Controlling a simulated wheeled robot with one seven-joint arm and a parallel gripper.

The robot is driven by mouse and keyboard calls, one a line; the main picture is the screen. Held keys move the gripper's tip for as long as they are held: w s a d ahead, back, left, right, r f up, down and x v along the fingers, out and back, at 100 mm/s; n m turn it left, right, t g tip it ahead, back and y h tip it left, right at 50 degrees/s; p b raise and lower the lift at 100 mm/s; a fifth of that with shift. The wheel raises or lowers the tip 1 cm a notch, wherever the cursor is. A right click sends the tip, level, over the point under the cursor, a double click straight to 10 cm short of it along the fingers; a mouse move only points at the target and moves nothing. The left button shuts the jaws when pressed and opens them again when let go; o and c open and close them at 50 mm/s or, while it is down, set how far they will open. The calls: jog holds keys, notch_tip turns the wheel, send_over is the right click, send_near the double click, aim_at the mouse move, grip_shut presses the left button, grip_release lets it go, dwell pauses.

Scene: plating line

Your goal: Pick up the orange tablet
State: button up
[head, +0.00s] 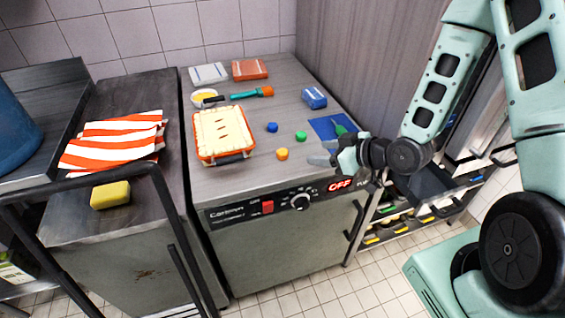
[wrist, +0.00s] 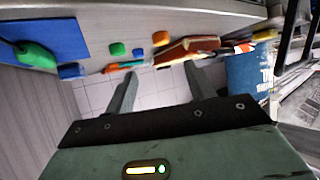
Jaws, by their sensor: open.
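The orange tablet (head: 282,153) is a small yellow-orange block lying on the steel counter, near its front edge. It also shows in the wrist view (wrist: 160,38), at the upper middle, beyond the fingertips. A green tablet (head: 301,136) and a blue tablet (head: 272,127) lie close behind it. My gripper (head: 322,153) is open and empty, to the right of the orange tablet and apart from it. In the wrist view its two fingers (wrist: 162,78) stand wide apart with nothing between them.
A pie in a dish (head: 222,155) stands left of the tablets. A blue mat (head: 325,127) with a green item lies right, beside my gripper. Bare counter surrounds the tablets.

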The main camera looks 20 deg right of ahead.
aim_at(284, 152)
jog(key=b+x, duration=0.3)
jog(key=b, duration=0.5)
jog(key=shift+d+f, duration=0.1)
jog(key=shift+f, duration=0.05)
jog(key=shift+f+b, duration=0.1)
jog(key=shift+b, duration=1)
jog(key=x, duration=0.3)
jog(key=shift+w+a+p, duration=0.2)
jog(key=shift+a+p, duration=0.15)
jog(key=shift+p+x, duration=0.55)
jog(key=shift+x, duration=2.65)
jog(key=shift+a, duration=0.1)
jog(key=c, duration=1)
